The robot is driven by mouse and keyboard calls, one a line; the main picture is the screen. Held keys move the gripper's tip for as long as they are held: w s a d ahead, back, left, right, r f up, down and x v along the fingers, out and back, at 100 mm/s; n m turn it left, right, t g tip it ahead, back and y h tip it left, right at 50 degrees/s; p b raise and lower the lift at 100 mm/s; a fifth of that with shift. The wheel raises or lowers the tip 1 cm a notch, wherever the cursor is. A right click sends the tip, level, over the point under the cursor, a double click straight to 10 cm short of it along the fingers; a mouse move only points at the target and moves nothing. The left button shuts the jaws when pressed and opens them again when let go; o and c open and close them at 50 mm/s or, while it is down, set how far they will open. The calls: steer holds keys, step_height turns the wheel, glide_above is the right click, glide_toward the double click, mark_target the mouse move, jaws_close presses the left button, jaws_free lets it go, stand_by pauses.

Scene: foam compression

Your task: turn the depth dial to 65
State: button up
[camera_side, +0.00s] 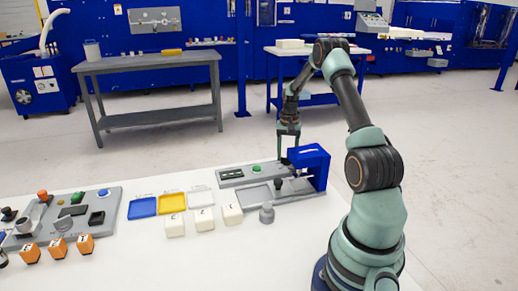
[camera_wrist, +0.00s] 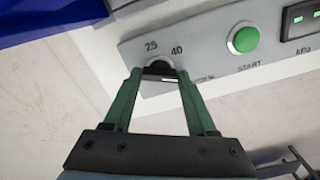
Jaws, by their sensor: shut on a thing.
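In the wrist view the depth dial (camera_wrist: 160,66) is a small dark knob with a pale top edge, set in the grey panel (camera_wrist: 205,38). The numbers 25 and 40 show beside it; other marks are partly hidden by my fingers, and I cannot read where the dial points. My gripper (camera_wrist: 159,76) has its two green fingers on either side of the dial and is shut on it.
A green START button (camera_wrist: 243,38) and a kPa display (camera_wrist: 301,19) are on the same panel. White lettered blocks (camera_side: 204,219), a blue tray (camera_side: 142,207), a yellow tray (camera_side: 172,203) and a grey knobbed piece (camera_side: 266,213) stand nearby.

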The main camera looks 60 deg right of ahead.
steer(key=shift+r+m, duration=0.1)
steer(key=shift+m, duration=0.6)
steer(key=shift+d, duration=0.1)
steer(key=o, duration=1.4)
steer(key=shift+c, duration=0.2)
step_height(320, 180, up, 12)
